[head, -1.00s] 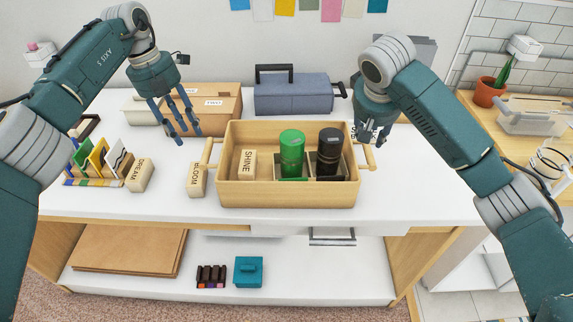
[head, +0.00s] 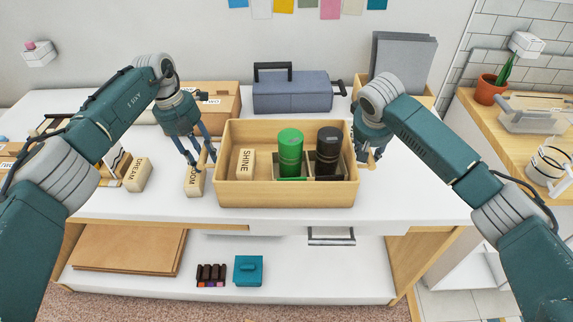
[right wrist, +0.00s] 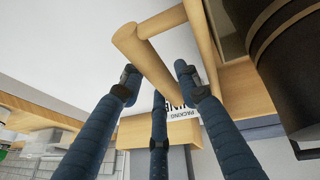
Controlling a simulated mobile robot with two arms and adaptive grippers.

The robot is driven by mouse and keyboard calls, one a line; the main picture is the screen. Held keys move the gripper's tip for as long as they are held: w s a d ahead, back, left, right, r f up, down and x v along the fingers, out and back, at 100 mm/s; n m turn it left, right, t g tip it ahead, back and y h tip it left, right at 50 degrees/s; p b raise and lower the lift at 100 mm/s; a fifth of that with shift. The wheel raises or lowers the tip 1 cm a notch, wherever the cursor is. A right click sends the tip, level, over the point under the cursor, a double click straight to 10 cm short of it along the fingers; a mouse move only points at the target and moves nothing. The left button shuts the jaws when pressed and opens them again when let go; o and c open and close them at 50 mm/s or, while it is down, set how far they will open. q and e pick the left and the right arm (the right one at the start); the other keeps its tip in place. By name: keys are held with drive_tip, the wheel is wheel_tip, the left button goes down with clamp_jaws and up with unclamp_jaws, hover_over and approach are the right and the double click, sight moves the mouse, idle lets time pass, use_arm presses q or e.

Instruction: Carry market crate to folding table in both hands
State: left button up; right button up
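The market crate (head: 286,194) is a light wooden box on the white workbench. It holds a cream SHINE block (head: 246,163), a green canister (head: 290,153) and a black canister (head: 328,153). My left gripper (head: 203,162) is at the crate's left end, fingers apart, hiding most of that handle. My right gripper (head: 370,156) is at the right end. In the right wrist view its fingers (right wrist: 157,88) are spread around the round wooden handle (right wrist: 145,55), with gaps visible. I cannot identify a folding table in these views.
A cream BLOOM block (head: 194,184) stands close under my left gripper, and a DREAM block (head: 137,175) is further left. A blue-grey toolbox (head: 290,95) and cardboard boxes (head: 222,100) stand behind. A wooden counter (head: 500,125) is at the right.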

use_arm(q)
clamp_jaws()
use_arm(e)
clamp_jaws()
